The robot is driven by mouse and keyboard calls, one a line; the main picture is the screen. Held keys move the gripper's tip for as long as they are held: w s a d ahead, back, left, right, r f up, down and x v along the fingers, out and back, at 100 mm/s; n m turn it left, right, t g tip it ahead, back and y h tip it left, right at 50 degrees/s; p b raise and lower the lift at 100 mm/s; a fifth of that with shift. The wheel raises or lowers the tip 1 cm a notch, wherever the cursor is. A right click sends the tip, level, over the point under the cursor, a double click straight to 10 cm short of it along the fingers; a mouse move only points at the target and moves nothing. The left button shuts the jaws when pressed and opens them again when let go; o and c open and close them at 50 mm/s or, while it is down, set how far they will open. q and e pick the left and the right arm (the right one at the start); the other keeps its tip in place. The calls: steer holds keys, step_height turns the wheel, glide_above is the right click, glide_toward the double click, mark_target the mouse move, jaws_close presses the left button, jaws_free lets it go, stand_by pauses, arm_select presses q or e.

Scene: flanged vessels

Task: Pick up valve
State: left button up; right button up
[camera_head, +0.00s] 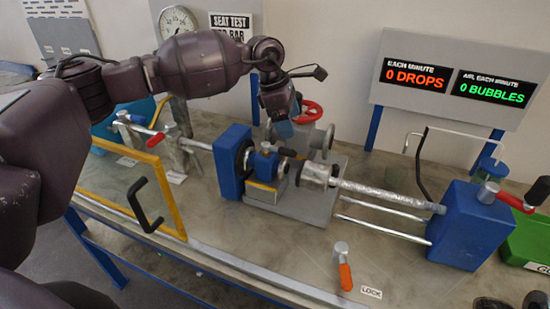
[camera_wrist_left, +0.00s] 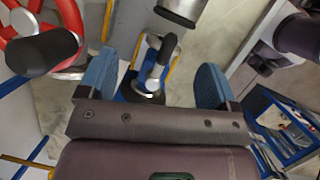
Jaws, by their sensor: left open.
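A small blue valve (camera_head: 265,165) with a yellow band and a black-gripped lever sits on the grey block of the test bench, between a blue end block and a metal clamp rod. My left gripper (camera_head: 284,125) is above and just behind it, pointing down, open and empty. In the left wrist view, the valve (camera_wrist_left: 147,85) with its black lever grip shows between the two blue fingertips of the left gripper (camera_wrist_left: 153,80), apart from both. The gripper's base hides the valve's near part there. My right gripper is not clearly in view.
A red handwheel (camera_head: 309,112) stands right behind the gripper. A blue end block (camera_head: 232,160) is left of the valve; a larger blue block (camera_head: 468,225) is at right. A yellow-framed clear guard (camera_head: 135,188) stands at left. A green tray (camera_head: 528,240) is far right.

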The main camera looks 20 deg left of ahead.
arm_select(q)
steer(key=a+y, duration=0.1)
steer(key=a+m+y, duration=0.1)
steer(key=a, duration=0.1)
steer(key=a+f+g+y, duration=0.1)
steer(key=shift+s+a+f+m, duration=0.1)
steer(key=shift+s+a+m, duration=0.2)
steer(key=shift+a+m, duration=0.1)
steer(key=shift+s+a+g+y, duration=0.1)
steer(key=shift+s+g+y, duration=0.2)
steer(key=shift+s, duration=0.05)
glide_above(266, 155)
steer(key=f, duration=0.5)
steer(key=shift+d, duration=0.2)
steer(key=shift+w+a+f+p, duration=0.1)
steer(key=shift+f+p, duration=0.1)
steer(key=shift+f, duration=0.75)
steer(key=shift+s+a+f+p, duration=0.1)
steer(key=shift+f+p, duration=0.1)
steer(key=shift+f, duration=0.8)
steer(key=shift+w+a+f+p, duration=0.1)
steer(key=shift+f+p, duration=0.1)
steer(key=shift+f, duration=0.75)
steer(key=shift+c, duration=0.3)
steer(key=shift+r, duration=0.1)
steer(key=c, duration=1.4)
